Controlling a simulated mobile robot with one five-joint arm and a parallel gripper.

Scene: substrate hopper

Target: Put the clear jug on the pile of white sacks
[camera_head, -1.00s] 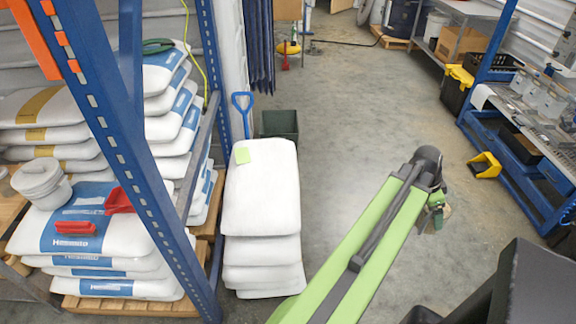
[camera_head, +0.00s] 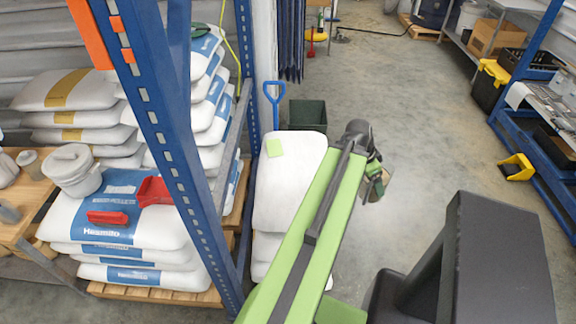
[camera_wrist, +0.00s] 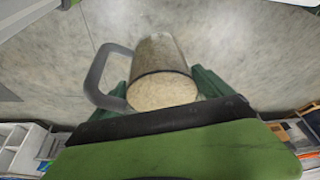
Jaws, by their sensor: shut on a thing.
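My gripper (camera_head: 376,184) is shut on the clear jug (camera_wrist: 160,65), which lies between the green fingers in the wrist view. The jug has a grey handle on its left side and a beige round end or contents facing the camera. In the head view the jug is small and mostly hidden by my gripper. The pile of white sacks (camera_head: 285,190) stands left of my gripper, with a yellow-green note on its top sack. My green arm covers the pile's right and lower parts. The wrist view shows floor behind the jug, not sacks.
A blue rack post (camera_head: 165,130) stands left of the pile. A dark green bin (camera_head: 307,114) and blue-handled shovel (camera_head: 274,95) stand behind the pile.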

